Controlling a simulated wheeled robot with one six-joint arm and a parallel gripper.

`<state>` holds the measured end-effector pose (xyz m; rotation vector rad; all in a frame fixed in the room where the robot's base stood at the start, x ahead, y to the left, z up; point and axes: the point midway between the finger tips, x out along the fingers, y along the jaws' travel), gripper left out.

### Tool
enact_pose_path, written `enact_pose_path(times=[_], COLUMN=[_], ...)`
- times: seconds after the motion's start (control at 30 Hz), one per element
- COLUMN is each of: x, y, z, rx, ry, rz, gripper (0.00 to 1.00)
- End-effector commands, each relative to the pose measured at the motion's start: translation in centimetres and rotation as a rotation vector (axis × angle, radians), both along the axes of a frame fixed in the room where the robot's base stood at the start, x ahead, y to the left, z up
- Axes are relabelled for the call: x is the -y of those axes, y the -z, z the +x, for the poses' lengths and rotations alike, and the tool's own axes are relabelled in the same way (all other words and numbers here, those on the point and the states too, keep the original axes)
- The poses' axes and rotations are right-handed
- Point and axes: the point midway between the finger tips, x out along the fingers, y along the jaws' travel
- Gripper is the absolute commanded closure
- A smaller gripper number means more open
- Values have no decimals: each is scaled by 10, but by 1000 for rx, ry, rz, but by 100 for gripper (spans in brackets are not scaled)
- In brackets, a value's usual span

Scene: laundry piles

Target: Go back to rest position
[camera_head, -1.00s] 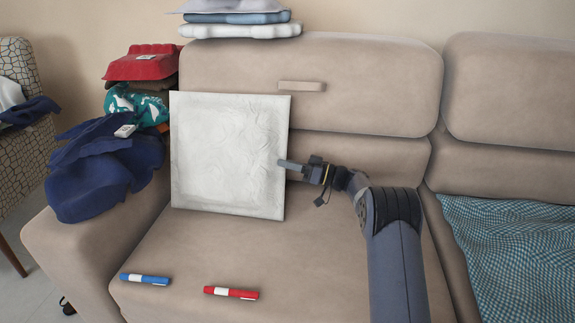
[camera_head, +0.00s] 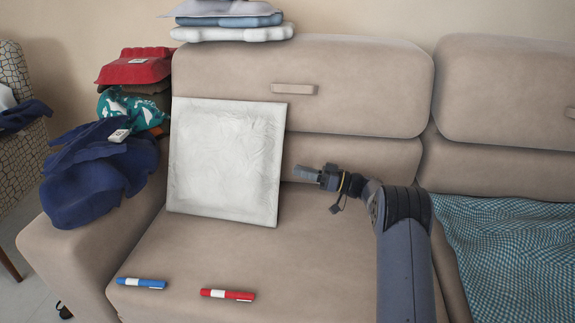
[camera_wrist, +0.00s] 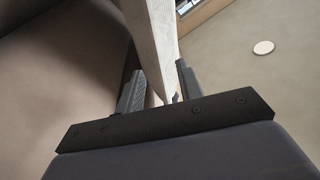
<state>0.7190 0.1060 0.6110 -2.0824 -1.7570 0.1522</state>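My gripper (camera_head: 300,172) is over the sofa seat, just right of a square white canvas-like panel (camera_head: 225,160) that leans against the sofa back. In the head view a small gap shows between the fingertips and the panel's right edge. In the wrist view the two fingers (camera_wrist: 160,85) stand apart, and the panel (camera_wrist: 152,40) shows edge-on beyond and between them. The gripper is open and holds nothing. My arm reaches up from the lower right, bent at the elbow.
A blue marker (camera_head: 141,283) and a red marker (camera_head: 227,295) lie on the seat front. Dark blue cloth (camera_head: 90,180) covers the left armrest beside a stacked pile. A checked teal cloth (camera_head: 510,250) lies on the right seat. Between it and the panel the seat is mostly clear.

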Motion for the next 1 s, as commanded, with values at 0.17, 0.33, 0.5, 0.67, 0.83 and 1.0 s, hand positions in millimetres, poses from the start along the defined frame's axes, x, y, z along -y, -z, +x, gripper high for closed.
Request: enact_pose_path(times=[0.17,0.33,0.5,0.67,0.83,1.0], x=[28,39,40,39,28,1], y=[4,7,7,7,6,3], z=[-5,-8,-9,-8,-6,-1], rx=[0,0,0,0,2,2], ry=[1,-1,-1,-1,-3,-5], rz=[1,0,0,0,1,1], gripper=[65,65,65,65,65,65])
